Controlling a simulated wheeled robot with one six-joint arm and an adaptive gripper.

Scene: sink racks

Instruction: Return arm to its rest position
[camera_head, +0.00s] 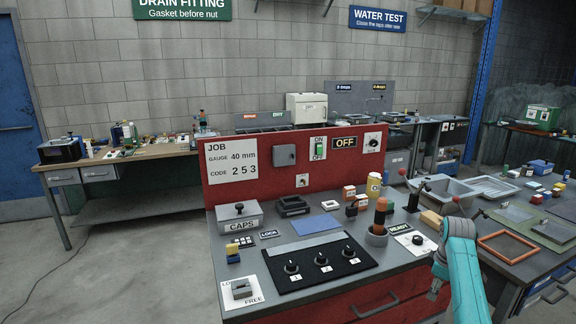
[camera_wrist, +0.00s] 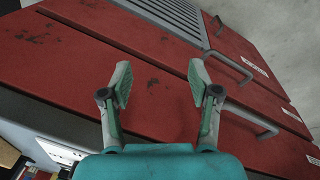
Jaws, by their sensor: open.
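My gripper (camera_wrist: 160,85) is open and empty in the wrist view, its two fingers spread apart in front of a red cabinet front (camera_wrist: 140,50). In the head view my teal arm (camera_head: 462,270) stands at the lower right, in front of the bench with the red back panel (camera_head: 240,185). My gripper (camera_head: 434,291) shows small and dark beside the bench's front right corner, partly hidden by the arm. I cannot make out its fingers clearly there.
A sink (camera_head: 445,192) and an orange frame (camera_head: 506,246) lie to the right. Open floor (camera_head: 130,260) is at the left.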

